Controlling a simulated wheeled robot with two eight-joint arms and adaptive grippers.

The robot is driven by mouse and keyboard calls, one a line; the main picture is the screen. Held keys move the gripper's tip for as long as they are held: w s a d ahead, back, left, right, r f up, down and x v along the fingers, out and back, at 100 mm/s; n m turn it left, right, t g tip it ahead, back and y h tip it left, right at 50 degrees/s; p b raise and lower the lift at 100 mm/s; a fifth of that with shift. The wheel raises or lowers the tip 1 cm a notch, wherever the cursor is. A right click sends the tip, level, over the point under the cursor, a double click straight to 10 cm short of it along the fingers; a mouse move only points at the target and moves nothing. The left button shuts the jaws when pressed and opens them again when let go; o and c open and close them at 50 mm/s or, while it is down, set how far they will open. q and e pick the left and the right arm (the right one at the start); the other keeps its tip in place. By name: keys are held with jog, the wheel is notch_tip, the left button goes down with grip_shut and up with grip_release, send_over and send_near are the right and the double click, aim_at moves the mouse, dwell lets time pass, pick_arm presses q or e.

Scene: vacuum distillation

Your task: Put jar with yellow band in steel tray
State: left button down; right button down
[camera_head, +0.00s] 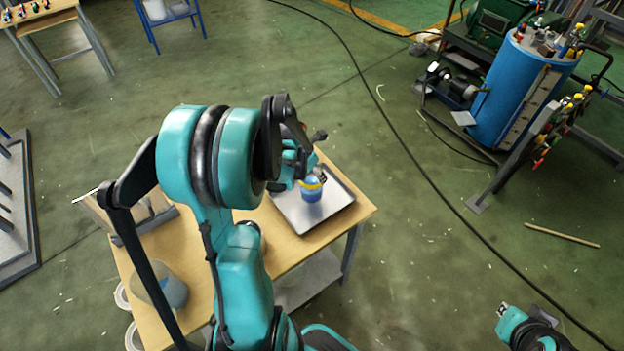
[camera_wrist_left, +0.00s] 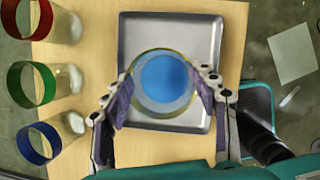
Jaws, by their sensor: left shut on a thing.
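The jar with the yellow band (camera_head: 312,190) holds blue contents. The left wrist view shows it from above as a blue disc (camera_wrist_left: 165,82) with a yellowish rim. My left gripper (camera_head: 317,178) is shut on it, with a finger on each side in the left wrist view (camera_wrist_left: 160,97). The jar appears over the steel tray (camera_head: 338,198), within its outline in the left wrist view (camera_wrist_left: 170,30). I cannot tell whether its base touches the tray. My right gripper (camera_head: 504,311) is at the lower right of the head view, away from the table; its fingers are unclear.
The tray lies on a wooden table (camera_head: 357,212). Jars with a red band (camera_wrist_left: 38,20), a green band (camera_wrist_left: 35,84) and a blue band (camera_wrist_left: 42,143) stand left of the tray. A blue tank (camera_head: 515,85) stands on the floor at the upper right.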

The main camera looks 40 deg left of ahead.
aim_at(312, 178)
pick_arm(q)
jog(key=shift+f+b, duration=0.35)
jog(key=shift+f, duration=1.1)
jog(key=shift+f, duration=0.15)
jog(key=shift+c, duration=2.4)
grip_release()
